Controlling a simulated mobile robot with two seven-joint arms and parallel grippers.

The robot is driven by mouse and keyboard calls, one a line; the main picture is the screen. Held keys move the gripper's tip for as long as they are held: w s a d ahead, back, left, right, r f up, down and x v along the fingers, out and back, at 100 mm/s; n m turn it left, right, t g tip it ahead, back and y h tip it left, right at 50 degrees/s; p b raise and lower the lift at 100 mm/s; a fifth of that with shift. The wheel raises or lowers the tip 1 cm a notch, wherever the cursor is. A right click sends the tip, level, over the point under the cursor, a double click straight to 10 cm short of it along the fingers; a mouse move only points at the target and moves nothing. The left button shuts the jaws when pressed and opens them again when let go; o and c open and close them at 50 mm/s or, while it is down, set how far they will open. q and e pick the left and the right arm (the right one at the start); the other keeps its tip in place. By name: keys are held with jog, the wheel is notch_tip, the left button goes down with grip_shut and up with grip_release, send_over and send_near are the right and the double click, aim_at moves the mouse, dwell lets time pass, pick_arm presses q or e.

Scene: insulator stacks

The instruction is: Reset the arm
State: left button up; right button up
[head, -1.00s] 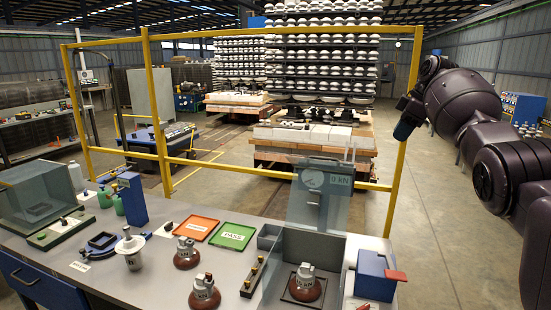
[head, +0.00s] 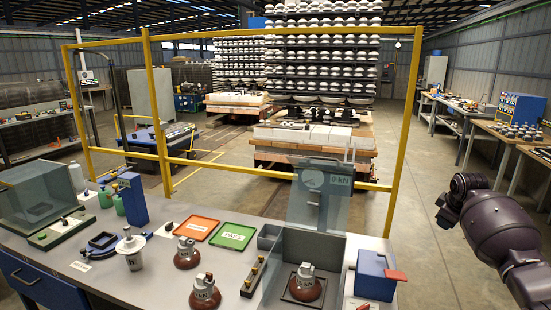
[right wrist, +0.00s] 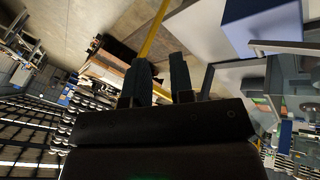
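My right arm (head: 495,225) comes in from the right edge of the head view, dark purple, over the open floor to the right of the workbench. Its gripper fingers cannot be made out clearly there. In the right wrist view, my right gripper (right wrist: 161,70) shows two dark teal fingers with a narrow gap between them and nothing held. The fingers are clear of the bench, with floor and a yellow post behind them. My left arm and left gripper are not in the head view.
The grey workbench (head: 125,275) holds several brown insulators, a glass-shielded tester (head: 324,190), a green tray (head: 232,236), an orange tray (head: 196,228) and a blue box (head: 374,277). A yellow frame (head: 404,130) stands behind it. Side tables (head: 487,140) line the right wall.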

jog(key=s+d+f+t+h, duration=0.1)
jog(key=s+d+f+h, duration=0.1)
jog(key=s+f, duration=1)
jog(key=s+a+f+t, duration=0.2)
jog(key=s+a+f, duration=0.1)
jog(key=s+f, duration=0.9)
jog(key=s+a+t+y, duration=0.1)
jog(key=s+a, duration=0.2)
jog(key=s, duration=0.4)
jog(key=s+a+m+t+y, duration=0.1)
jog(key=s+a, duration=0.2)
jog(key=s, duration=0.4)
jog(key=s+a+y, duration=0.1)
jog(key=s+a, duration=0.2)
jog(key=s, duration=0.4)
jog(key=w+a+m+t, duration=0.1)
jog(key=a+m, duration=0.4)
jog(key=a, duration=0.7)
jog(key=shift+w+f, duration=0.35)
jog(key=shift+f, duration=0.1)
